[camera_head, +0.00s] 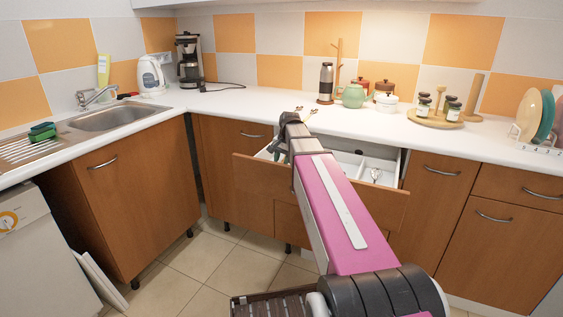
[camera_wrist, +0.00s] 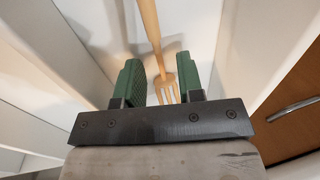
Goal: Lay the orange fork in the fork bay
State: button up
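The orange fork (camera_wrist: 152,28) is pale orange-tan in the wrist view. Its handle runs up the picture and its tines point towards my gripper. It appears to lie in a white-walled compartment of the open drawer (camera_head: 375,195). My gripper (camera_wrist: 161,82) is open, with its green fingers apart on either side of the fork's head. The right finger looks close to the tines; I cannot tell whether it touches. In the head view my arm hides the fork and much of the drawer's inside. I cannot tell which compartment is the fork bay.
A silver utensil (camera_head: 376,174) lies in the right part of the drawer. White compartment walls stand close on both sides of my gripper. The counter (camera_head: 240,103) above bears a teapot (camera_head: 353,96), a tray of jars (camera_head: 436,119) and a plate rack (camera_head: 537,147).

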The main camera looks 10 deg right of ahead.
notch_tip(320, 180, up, 11)
jog(key=s+d, duration=0.1)
jog(key=shift+s+d, duration=0.15)
jog(key=shift+d, duration=0.2)
jog(key=shift+r, duration=0.1)
